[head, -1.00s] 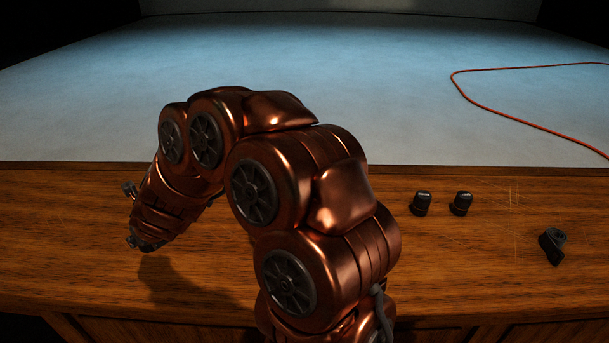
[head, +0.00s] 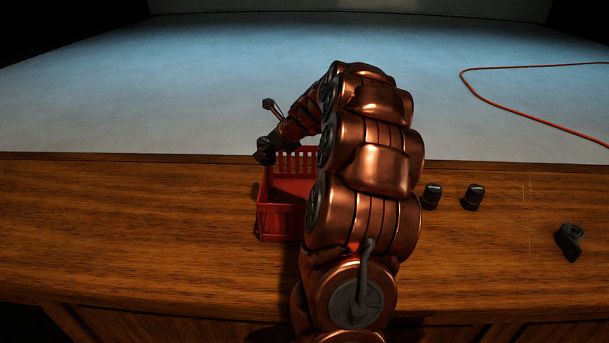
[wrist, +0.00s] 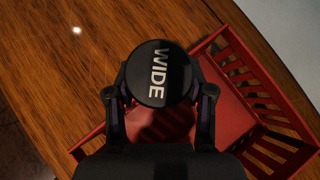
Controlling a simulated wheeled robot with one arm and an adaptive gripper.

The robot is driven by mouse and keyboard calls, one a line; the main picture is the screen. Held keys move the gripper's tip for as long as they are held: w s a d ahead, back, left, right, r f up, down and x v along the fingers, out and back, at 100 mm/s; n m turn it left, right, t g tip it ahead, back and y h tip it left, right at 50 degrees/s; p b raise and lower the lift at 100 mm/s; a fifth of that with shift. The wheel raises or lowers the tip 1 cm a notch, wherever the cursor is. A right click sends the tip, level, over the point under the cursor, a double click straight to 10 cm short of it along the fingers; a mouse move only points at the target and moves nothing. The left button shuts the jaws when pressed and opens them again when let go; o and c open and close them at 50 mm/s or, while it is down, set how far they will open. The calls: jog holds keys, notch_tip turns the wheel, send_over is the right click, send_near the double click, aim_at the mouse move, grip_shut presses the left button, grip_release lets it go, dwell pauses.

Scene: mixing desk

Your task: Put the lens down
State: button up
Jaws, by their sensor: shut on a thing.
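The lens, a short black cylinder with "WIDE" in white on its round end (wrist: 158,73), is held between the two fingers of my gripper (wrist: 160,92) in the wrist view. My gripper is shut on it. In the head view my gripper (head: 265,151) is over the left side of a red crate, and the lens cannot be clearly told apart from the dark fingers there. The red slatted crate (head: 280,222) stands on the wooden desk, partly hidden by my arm. In the wrist view the crate (wrist: 262,75) lies below and around the held lens, mostly to its right.
Two small black cylinders (head: 431,196) (head: 473,197) stand on the desk right of my arm. A red cable (head: 520,112) runs across the pale surface behind. The wooden desk (head: 130,225) is clear at left.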

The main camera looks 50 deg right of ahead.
jog(key=b, duration=0.3)
send_over(299, 199)
notch_tip(299, 199, down, 4)
jog(key=shift+d+f, duration=0.1)
jog(key=shift+f, duration=5.15)
jog(key=shift+w+f, duration=0.1)
jog(key=o, duration=1.4)
